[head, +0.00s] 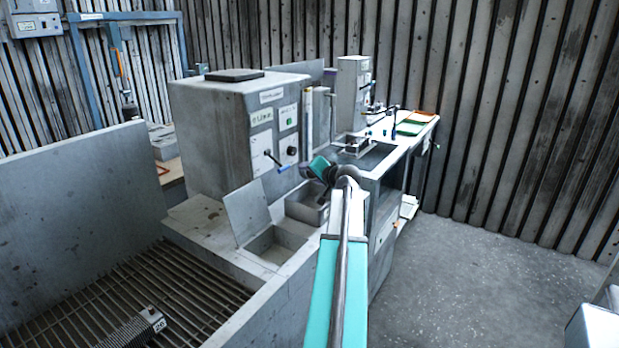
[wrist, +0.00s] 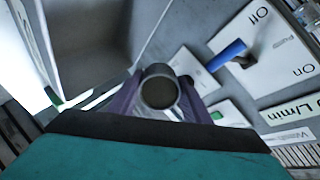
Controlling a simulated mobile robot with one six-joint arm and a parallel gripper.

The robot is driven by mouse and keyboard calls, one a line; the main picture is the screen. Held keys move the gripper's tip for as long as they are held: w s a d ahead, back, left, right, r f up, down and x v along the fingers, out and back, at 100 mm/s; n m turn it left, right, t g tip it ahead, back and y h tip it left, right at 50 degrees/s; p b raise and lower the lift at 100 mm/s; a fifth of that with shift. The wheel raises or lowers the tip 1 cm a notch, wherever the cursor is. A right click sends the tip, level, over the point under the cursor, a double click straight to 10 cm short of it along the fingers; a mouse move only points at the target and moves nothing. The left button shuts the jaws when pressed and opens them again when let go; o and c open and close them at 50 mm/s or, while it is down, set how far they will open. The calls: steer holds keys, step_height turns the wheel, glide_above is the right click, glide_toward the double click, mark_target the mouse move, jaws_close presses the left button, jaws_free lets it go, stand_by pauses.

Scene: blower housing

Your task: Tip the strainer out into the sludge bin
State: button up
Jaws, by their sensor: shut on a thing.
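My gripper (wrist: 160,100) has purple fingers and is shut on a short grey cylinder with a dark round end, which looks like the strainer (wrist: 158,88). What is inside it cannot be made out. In the head view my gripper (head: 322,168) is above the bench, beside the grey cabinet, and my arm hides most of the held part. A grey open box (head: 300,208) is just below it. Another open well with a raised lid (head: 270,250) is nearer. Which of them is the sludge bin I cannot tell. A grey box wall (wrist: 85,45) fills the wrist view's upper left.
A grey cabinet (head: 215,125) stands left of my gripper. Its panel has a blue-handled pump lever (wrist: 230,52), close to the gripper in the wrist view. A sink-like basin (head: 375,158) lies beyond. A slatted grate (head: 150,295) is at left; the floor (head: 480,270) at right is clear.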

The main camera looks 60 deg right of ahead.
steer(key=shift+s+a+r+t+h+b, duration=0.15)
steer(key=shift+t+h+b, duration=0.65)
steer(key=shift+b, duration=4.35)
steer(key=shift+t+b, duration=0.3)
steer(key=shift+b, duration=0.1)
steer(key=shift+s, duration=0.1)
